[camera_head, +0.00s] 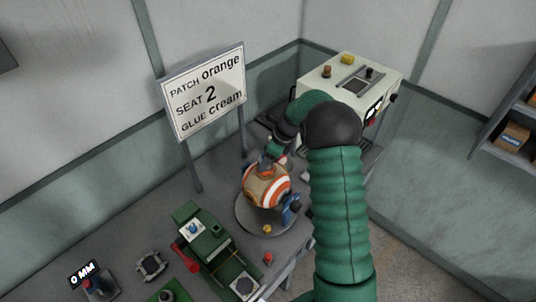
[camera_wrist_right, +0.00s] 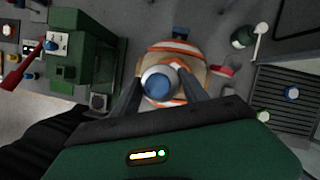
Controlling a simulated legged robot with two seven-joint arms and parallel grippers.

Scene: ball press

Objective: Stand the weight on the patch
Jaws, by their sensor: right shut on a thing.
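The ball (camera_head: 266,186), cream-tan with orange and white bands, sits on a round grey plate (camera_head: 246,222). It also shows below my gripper in the right wrist view (camera_wrist_right: 190,50). The weight (camera_wrist_right: 158,84), a silver round piece with a blue top, is between the fingers of my right gripper (camera_wrist_right: 160,98), which is shut on it. In the head view the weight (camera_head: 265,163) is at the top of the ball; I cannot tell whether it touches. No separate orange patch can be made out; the weight covers part of the ball's top. My left gripper is not in view.
A sign (camera_head: 205,92) reads patch orange, seat 2, glue cream. A green press with a red lever (camera_head: 205,235) stands left of the plate. A pale machine (camera_head: 345,85) stands at the back right. A "0 MM" gauge (camera_head: 85,275) is front left.

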